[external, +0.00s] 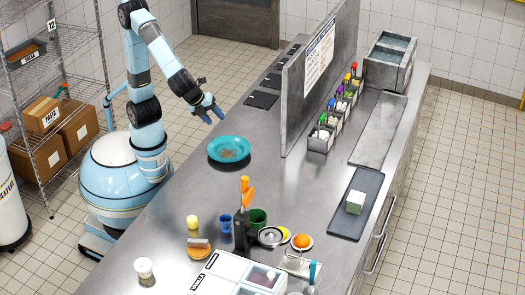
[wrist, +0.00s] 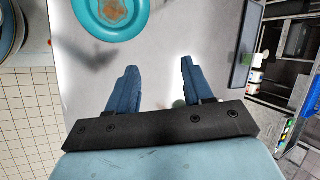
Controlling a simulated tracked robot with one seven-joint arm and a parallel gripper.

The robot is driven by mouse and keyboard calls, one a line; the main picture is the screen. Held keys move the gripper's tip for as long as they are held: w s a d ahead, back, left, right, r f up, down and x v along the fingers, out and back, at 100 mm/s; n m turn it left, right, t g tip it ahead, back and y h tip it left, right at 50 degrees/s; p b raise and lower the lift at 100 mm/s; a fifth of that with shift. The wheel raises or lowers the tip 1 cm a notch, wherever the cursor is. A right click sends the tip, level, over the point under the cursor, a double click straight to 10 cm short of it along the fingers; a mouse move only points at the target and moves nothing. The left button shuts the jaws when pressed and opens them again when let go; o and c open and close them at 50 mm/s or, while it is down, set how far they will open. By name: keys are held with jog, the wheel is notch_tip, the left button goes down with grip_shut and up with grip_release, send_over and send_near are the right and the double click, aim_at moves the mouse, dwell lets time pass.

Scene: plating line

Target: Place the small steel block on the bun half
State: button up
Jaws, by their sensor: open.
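A small grey steel block (external: 199,243) lies on top of an orange-brown bun half (external: 199,254) on the steel counter, toward the front left in the external view. The block seems to rest flat on the bun; the contact is too small to tell exactly. My gripper (external: 210,112) is raised over the counter's left edge, behind the teal plate and well away from the block and bun. In the wrist view my gripper (wrist: 158,67) has its two blue fingers apart, with nothing between them. The block and bun are not in the wrist view.
A teal plate (external: 229,149) with a brownish patch stands in front of my gripper. A yellow cup (external: 193,222), a blue cup (external: 225,224) and an orange-handled tool (external: 246,189) stand near the bun. A white-lidded container (external: 238,274) sits in front. An upright steel panel (external: 305,90) divides the counter.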

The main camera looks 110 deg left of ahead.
jog(key=s+a+n+h, duration=0.2)
jog(key=s+a+n, duration=0.5)
jog(key=s, duration=0.4)
jog(key=s+a+f+n+t+h, duration=0.1)
jog(key=s+a+n+h, duration=0.1)
jog(key=s+a+n, duration=0.5)
jog(key=s, duration=0.4)
jog(key=shift+s+a+h, duration=0.15)
jog(key=shift+a+h, duration=0.15)
jog(key=shift+a, duration=0.05)
